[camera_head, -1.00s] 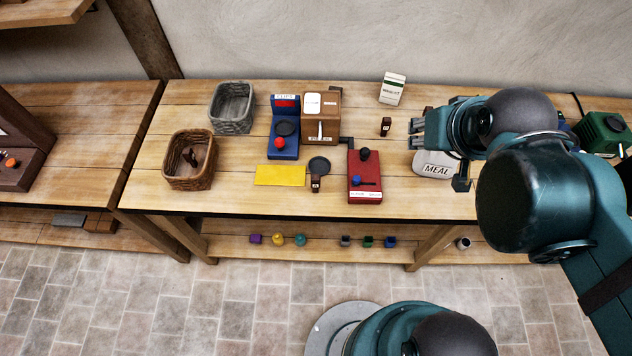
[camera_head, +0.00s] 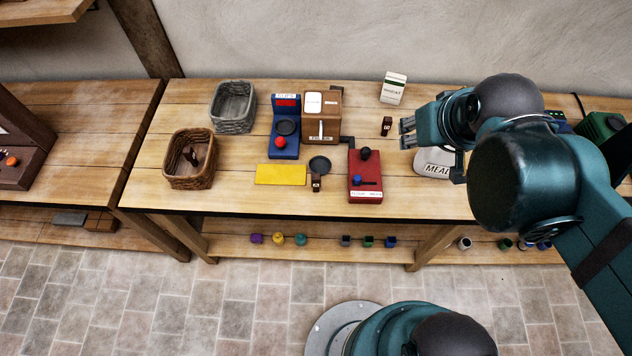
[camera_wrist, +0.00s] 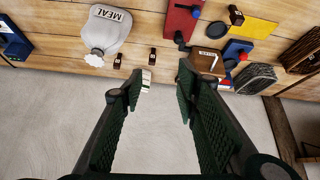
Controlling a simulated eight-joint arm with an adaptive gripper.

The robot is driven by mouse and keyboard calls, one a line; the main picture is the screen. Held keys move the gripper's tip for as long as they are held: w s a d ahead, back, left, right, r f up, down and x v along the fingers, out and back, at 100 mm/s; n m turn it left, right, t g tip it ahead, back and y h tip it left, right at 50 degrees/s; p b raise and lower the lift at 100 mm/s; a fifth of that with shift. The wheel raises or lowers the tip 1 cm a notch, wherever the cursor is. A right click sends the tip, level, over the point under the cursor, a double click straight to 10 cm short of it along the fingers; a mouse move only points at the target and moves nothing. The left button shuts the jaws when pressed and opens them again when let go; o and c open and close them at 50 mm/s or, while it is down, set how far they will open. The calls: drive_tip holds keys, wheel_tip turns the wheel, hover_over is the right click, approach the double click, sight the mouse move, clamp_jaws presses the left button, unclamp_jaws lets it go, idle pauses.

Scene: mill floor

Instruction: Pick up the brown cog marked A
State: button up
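Several small dark brown pieces with pale labels are in view; the labels are too small to read, so I cannot tell which is A. One brown piece (camera_head: 386,126) stands at the back of the table, left of my gripper. Another brown piece (camera_head: 316,182) is by the black disc, and a brown object (camera_head: 192,157) lies in the wicker basket. The wrist view shows two brown pieces side by side, one (camera_wrist: 153,57) ahead of the fingertips and one (camera_wrist: 118,61) near the meal sack. My gripper (camera_head: 406,133) is open and empty, also in the wrist view (camera_wrist: 160,77).
A white carton (camera_head: 393,88) stands behind the brown piece. The meal sack (camera_head: 432,163) lies below my gripper, partly covered by my arm. A red device (camera_head: 364,184), brown mill (camera_head: 322,127), blue device (camera_head: 284,149), yellow sheet (camera_head: 281,175) and grey basket (camera_head: 233,106) stand further left.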

drive_tip(key=w+a+f+n+g+b, duration=0.1)
drive_tip(key=w+a+f+n+g, duration=0.3)
drive_tip(key=a+f+n, duration=0.6)
drive_tip(key=n+g+b, duration=0.2)
drive_tip(key=n, duration=0.5)
hover_over(316, 182)
drive_tip(key=w, duration=0.1)
drive_tip(key=f, duration=1.2)
drive_tip(key=shift+d+f, duration=0.25)
drive_tip(key=shift+f, duration=0.15)
drive_tip(key=shift+a+f+g, duration=0.3)
drive_tip(key=shift+f, duration=0.1)
drive_tip(key=shift+f, duration=1.25)
drive_tip(key=shift+f, duration=0.2)
drive_tip(key=shift+w+f+b, duration=0.1)
drive_tip(key=shift+f+b, duration=0.25)
drive_tip(key=shift+f, duration=2.05)
drive_tip(key=shift+c, duration=0.3)
